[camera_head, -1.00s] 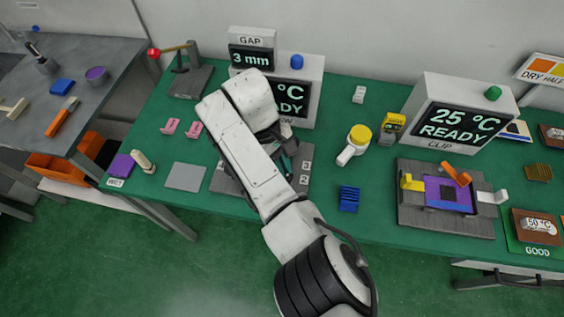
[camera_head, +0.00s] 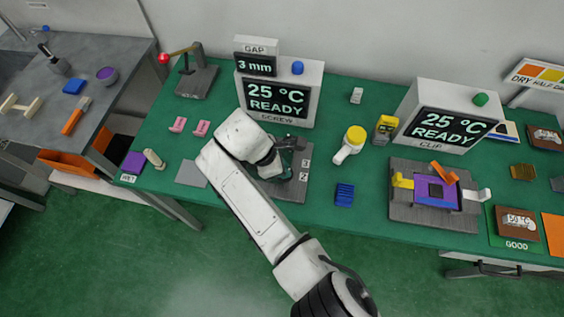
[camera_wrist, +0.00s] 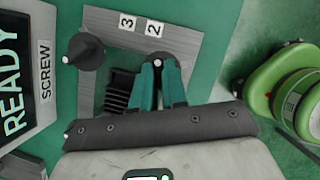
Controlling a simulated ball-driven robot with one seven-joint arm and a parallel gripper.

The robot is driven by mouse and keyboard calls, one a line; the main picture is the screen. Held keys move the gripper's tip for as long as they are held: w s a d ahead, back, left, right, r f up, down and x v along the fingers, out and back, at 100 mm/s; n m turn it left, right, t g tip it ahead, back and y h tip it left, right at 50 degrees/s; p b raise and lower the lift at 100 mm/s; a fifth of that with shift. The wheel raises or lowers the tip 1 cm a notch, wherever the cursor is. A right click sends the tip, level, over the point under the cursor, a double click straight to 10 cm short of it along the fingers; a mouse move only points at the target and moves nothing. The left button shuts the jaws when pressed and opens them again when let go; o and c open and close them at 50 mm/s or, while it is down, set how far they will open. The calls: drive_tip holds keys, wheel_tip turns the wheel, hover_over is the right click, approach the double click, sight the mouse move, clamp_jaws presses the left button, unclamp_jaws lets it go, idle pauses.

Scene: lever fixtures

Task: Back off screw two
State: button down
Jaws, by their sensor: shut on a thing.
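The grey screw fixture (camera_head: 298,191) lies on the green bench under my arm, with labels 3 and 2 on its right edge. In the wrist view its frame (camera_wrist: 188,42) shows beside the label 2 (camera_wrist: 154,29). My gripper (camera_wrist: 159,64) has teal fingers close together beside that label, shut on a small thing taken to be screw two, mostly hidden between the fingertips. A black knob (camera_wrist: 86,51) stands apart near label 3. Black ribs (camera_wrist: 118,92) show beside the fingers. In the head view, my wrist hides much of the fixture.
The SCREW display (camera_head: 278,98) reads 25 °C READY, and the GAP display (camera_head: 255,63) reads 3 mm. A yellow-topped white object (camera_head: 355,136) and a blue ribbed block (camera_head: 344,194) stand right of the fixture. The CLIP fixture (camera_head: 450,215) is farther right.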

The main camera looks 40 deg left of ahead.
drive_tip(key=shift+d+n+t+y, duration=0.15)
drive_tip(key=shift+n+y, duration=0.25)
drive_tip(key=shift+n, duration=0.65)
drive_tip(key=shift+a+n+t+y, duration=0.1)
drive_tip(key=shift+n+t+y, duration=0.25)
drive_tip(key=shift+n, duration=0.7)
drive_tip(key=c, duration=1.2)
unclamp_jaws()
drive_tip(key=shift+o, duration=0.2)
drive_tip(key=shift+s+r, duration=0.1)
drive_tip(key=d+b+v, duration=0.1)
drive_tip(key=v, duration=0.9)
drive_tip(key=shift+a+r, duration=0.3)
drive_tip(key=shift+a, duration=0.15)
